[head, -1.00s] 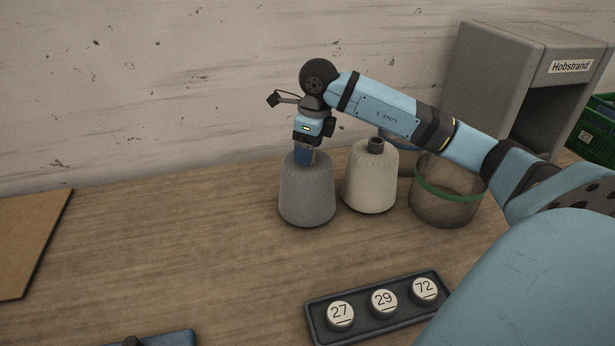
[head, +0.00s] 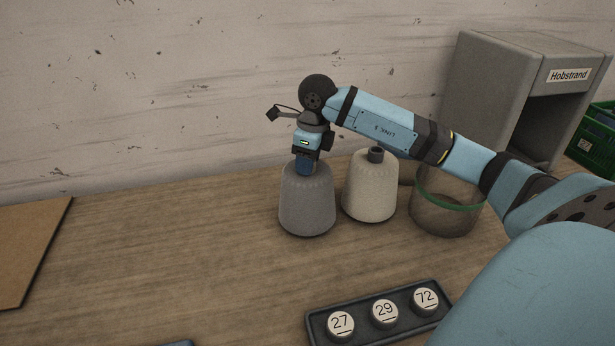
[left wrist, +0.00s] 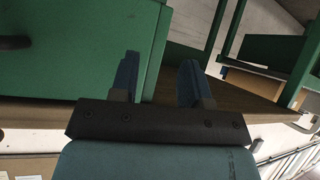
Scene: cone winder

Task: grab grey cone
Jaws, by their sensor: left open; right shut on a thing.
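The grey cone (head: 307,207) stands upright on the wooden table in the head view, left of a cream cone (head: 370,190). My right gripper (head: 305,170) points down at the top of the grey cone and is shut on it; the fingers hide the cone's tip. I cannot tell whether the cone's base touches the table. My left gripper (left wrist: 160,82) shows only in the left wrist view, open, with nothing between its blue fingers.
A clear container with a green band (head: 447,205) stands right of the cream cone. A grey housing marked Hobstrand (head: 500,85) and a green crate (head: 597,140) are behind. A dark tray (head: 318,328) holds discs marked 27, 29 and 72. The table's left middle is clear.

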